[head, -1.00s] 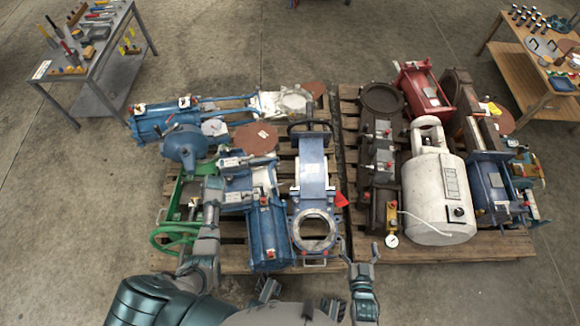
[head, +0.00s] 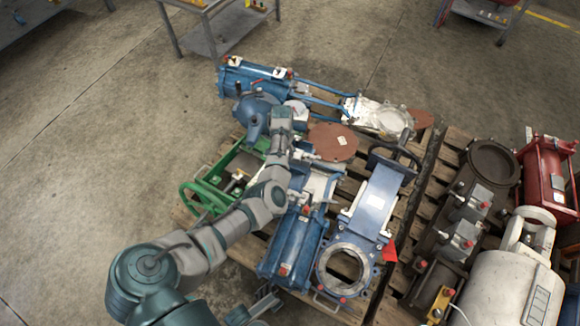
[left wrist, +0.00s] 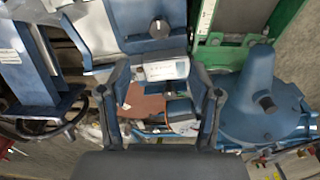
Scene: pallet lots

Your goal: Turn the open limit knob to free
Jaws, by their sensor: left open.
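In the left wrist view, a round black knob (left wrist: 159,27) with a light mark sits on a blue housing (left wrist: 150,45). The housing carries a white label plate (left wrist: 165,69) below the knob. No lettering around the knob is readable. My left gripper (left wrist: 162,70) is open, its two fingers on either side of the label plate, with the knob ahead of the fingertips. Nothing is held. In the head view my left arm reaches over the blue actuators (head: 296,240) on the left pallet; its fingers are not clear there. My right gripper is out of view.
A blue gate valve (head: 365,225) lies to the right, with a red tag (head: 390,251). Open floor (head: 90,150) lies left.

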